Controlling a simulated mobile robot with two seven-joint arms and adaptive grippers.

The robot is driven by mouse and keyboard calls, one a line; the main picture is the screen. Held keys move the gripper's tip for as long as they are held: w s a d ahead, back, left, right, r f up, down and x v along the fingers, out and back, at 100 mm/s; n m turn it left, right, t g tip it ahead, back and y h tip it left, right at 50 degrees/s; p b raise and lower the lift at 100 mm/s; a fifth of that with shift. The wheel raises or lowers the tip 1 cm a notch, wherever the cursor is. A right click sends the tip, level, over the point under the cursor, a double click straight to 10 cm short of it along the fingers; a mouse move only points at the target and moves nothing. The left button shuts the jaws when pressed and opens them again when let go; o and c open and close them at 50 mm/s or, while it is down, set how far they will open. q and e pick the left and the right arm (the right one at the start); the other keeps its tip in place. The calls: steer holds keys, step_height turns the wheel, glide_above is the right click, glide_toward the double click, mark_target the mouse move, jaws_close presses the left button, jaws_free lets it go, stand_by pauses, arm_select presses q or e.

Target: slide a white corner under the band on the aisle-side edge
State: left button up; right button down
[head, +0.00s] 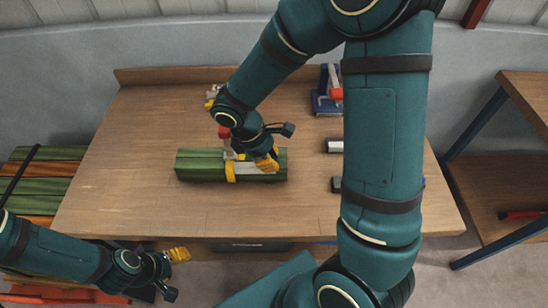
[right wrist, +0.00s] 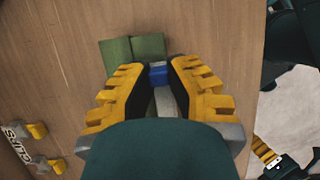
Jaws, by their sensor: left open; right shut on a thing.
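My left gripper (head: 179,255) is open and empty, off the table's front edge.
Yellow clips (right wrist: 37,131) lie beside a "CLIPS" label. A blue device (head: 325,100) stands at the back. Green and brown boards (head: 38,185) are stacked at left. The table's left part is clear.

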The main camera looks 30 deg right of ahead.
mark_target(254, 165)
steer(key=shift+w+a, duration=0.55)
steer(key=shift+a, duration=0.3)
steer(key=shift+w+a, duration=0.55)
steer(key=shift+a, duration=0.3)
steer(key=c, duration=1)
jaws_free()
steer(key=shift+o, duration=0.2)
steer(key=v, duration=1.2)
steer(key=shift+s, duration=0.1)
